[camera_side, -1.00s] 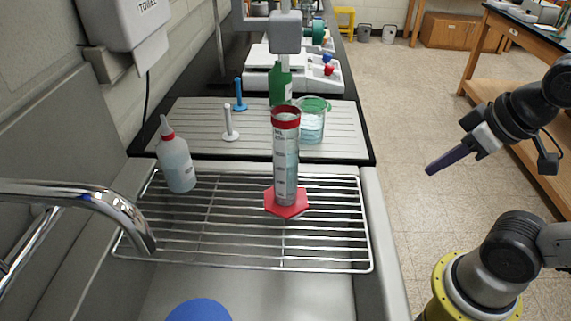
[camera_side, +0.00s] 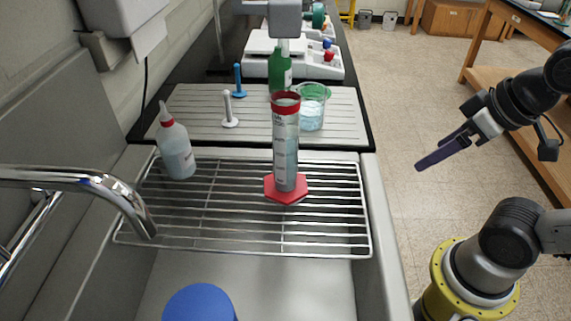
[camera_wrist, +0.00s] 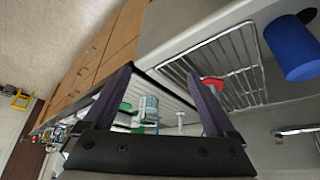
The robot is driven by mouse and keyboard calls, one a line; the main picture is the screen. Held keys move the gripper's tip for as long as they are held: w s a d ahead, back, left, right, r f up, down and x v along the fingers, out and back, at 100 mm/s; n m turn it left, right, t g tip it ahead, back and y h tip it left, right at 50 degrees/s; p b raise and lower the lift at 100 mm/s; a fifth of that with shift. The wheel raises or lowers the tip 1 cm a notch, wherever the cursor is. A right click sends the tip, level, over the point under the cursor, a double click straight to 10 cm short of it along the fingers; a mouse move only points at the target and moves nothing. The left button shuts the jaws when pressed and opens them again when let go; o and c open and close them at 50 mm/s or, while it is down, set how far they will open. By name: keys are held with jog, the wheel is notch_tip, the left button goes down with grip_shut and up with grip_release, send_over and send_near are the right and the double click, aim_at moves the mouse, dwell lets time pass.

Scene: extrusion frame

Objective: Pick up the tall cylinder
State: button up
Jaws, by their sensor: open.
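The tall cylinder (camera_side: 286,140) is a clear graduated tube with a red collar near its top and a red hexagonal base. It stands upright on the wire rack (camera_side: 210,238) in the side view. My gripper (camera_side: 424,163) is off to the right of the rack, over the floor, well apart from the cylinder. Its dark purple fingers are open and empty. In the wrist view my gripper (camera_wrist: 160,72) has its fingers spread wide. The red base of the cylinder (camera_wrist: 213,82) shows beside the right finger, which hides part of the tube.
A wash bottle (camera_side: 176,148) stands on the rack's left. Behind the cylinder are a green bottle (camera_side: 279,72), a beaker (camera_side: 312,112) and two small pegs on a ribbed board (camera_side: 190,112). A faucet (camera_side: 95,180) reaches in from the left; a blue object (camera_side: 200,304) is in front.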

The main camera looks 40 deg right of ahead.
jog(key=w+a+r+m+g+y, duration=0.1)
jog(key=a+r+m+g+y, duration=0.2)
jog(key=a+m+y, duration=0.3)
jog(key=a+r+m+g+y, duration=0.3)
jog(key=a+m+g+y, duration=0.1)
jog(key=a, duration=0.3)
jog(key=w+r+m+y, duration=0.4)
jog(key=w+m+y, duration=0.15)
jog(key=w, duration=0.55)
jog(key=m+t+y, duration=0.2)
jog(key=m+t, duration=0.2)
send_near(273, 106)
jog(key=shift+w+a+f, duration=0.1)
jog(key=shift+w+a, duration=0.2)
jog(key=shift+a, duration=1.45)
jog(key=shift+w+a+f, duration=0.1)
jog(key=shift+w+a, duration=0.2)
jog(key=shift+a, duration=1.45)
jog(key=shift+w+a+f, duration=0.1)
jog(key=shift+w+a, duration=0.2)
jog(key=shift+a, duration=1.45)
